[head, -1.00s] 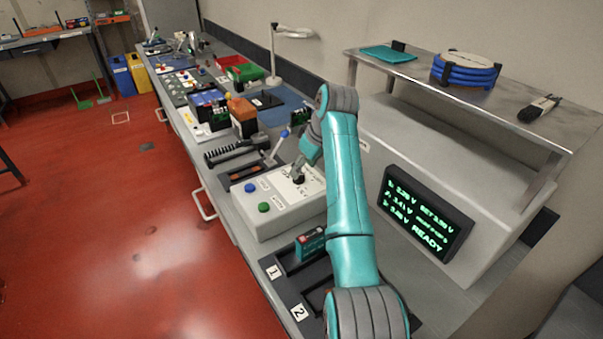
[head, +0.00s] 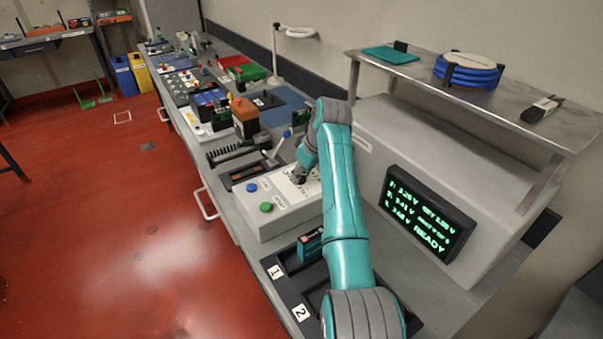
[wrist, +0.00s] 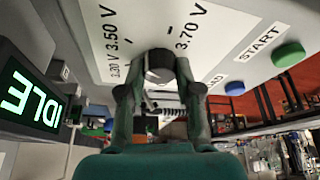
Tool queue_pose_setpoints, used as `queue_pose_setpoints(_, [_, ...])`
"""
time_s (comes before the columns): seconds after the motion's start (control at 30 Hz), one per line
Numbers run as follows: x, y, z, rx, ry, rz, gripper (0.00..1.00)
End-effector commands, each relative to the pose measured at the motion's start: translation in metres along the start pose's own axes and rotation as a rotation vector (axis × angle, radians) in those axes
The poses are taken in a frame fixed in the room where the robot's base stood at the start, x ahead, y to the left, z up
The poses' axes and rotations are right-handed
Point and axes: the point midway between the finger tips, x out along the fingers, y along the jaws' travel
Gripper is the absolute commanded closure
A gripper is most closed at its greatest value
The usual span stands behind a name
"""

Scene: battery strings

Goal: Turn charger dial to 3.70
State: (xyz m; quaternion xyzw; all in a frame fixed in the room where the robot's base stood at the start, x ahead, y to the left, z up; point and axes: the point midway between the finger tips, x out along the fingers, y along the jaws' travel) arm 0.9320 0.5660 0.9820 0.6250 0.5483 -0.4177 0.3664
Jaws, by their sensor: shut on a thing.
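The charger (head: 283,212) is a pale box on the bench with a blue button (head: 251,187) and a green button (head: 266,207). Its dark round dial (wrist: 158,64) shows in the wrist view below printed marks for 3.50 V (wrist: 122,33) and 3.70 V (wrist: 188,28). My gripper (wrist: 160,74) is shut on the dial, one finger on each side. It reaches down to the charger's top in the head view (head: 299,175). The fingers partly cover the dial, and I cannot tell which mark it points to.
A dark screen (head: 427,213) with green text ends in READY. A display in the wrist view reads IDLE (wrist: 32,98). A teal battery cell (head: 311,244) stands in a numbered dark tray (head: 287,287) in front of the charger. A lever (head: 279,145) rises behind it.

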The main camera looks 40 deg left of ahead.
Motion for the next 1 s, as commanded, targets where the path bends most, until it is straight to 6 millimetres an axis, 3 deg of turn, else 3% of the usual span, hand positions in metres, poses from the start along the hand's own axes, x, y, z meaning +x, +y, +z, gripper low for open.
queue_pose_setpoints(0.43, [0.0006, -0.0016, -0.0003, 0.126, 0.001, 0.053, 1.00])
queue_pose_setpoints(1.0, [0.0004, -0.0036, -0.0017, 0.605, 0.001, 0.252, 1.00])
